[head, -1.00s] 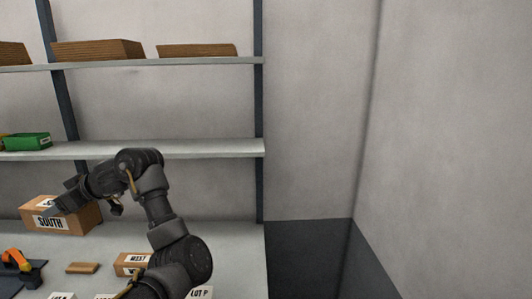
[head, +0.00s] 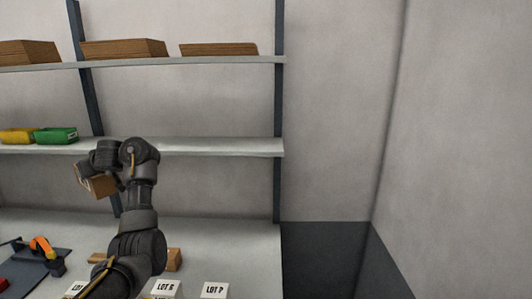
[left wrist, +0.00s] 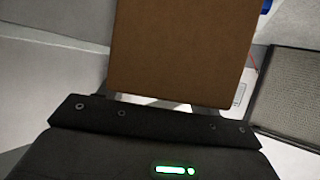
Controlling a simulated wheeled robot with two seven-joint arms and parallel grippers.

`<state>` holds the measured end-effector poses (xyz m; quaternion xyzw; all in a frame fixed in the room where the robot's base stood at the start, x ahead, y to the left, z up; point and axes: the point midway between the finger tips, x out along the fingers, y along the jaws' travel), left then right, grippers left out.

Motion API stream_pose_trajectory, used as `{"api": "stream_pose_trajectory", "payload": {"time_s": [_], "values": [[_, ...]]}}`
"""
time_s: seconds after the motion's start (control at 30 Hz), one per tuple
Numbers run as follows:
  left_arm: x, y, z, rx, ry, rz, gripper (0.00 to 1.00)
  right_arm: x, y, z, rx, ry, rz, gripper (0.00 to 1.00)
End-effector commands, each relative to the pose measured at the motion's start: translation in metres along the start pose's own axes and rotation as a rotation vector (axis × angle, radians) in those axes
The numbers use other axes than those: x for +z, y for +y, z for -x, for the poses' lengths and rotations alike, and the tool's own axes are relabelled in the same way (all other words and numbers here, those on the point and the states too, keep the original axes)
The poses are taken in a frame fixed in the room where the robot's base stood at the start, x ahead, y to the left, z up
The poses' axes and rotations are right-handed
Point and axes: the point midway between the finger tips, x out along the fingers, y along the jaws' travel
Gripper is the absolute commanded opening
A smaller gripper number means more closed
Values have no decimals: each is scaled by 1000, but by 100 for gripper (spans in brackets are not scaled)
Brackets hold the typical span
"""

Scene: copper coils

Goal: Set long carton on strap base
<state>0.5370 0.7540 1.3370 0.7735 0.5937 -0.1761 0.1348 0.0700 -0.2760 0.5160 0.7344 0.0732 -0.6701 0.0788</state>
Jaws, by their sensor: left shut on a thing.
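The brown long carton (head: 100,186) is held in the air, tilted, above the workbench in the head view. My left gripper (head: 84,171) is shut on it, and the arm hides part of it. In the left wrist view the carton (left wrist: 185,50) shows a plain brown face between the fingers. A dark flat plate (head: 28,278), which looks like the strap base, lies on the bench at lower left with an orange curved piece (head: 42,246) on it. The carton is apart from the plate, above and to its right. My right gripper is not in view.
A second carton (head: 174,260) is mostly hidden behind my arm. Lot cards (head: 214,290) stand at the bench front. The bench's back right is clear.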

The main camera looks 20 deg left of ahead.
Motion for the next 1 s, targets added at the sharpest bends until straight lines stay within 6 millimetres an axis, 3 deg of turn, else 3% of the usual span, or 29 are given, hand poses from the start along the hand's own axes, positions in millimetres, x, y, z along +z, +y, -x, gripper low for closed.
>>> {"api": "stream_pose_trajectory", "payload": {"time_s": [0.47,0.67,0.87,1.0], "values": [[46,64,-32,334,-5,-165,30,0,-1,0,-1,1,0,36],[76,89,-43,463,-9,-222,30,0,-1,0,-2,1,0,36],[126,114,-52,606,-10,-290,30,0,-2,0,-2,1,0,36],[190,124,-53,720,-14,-339,30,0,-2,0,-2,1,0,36]]}}
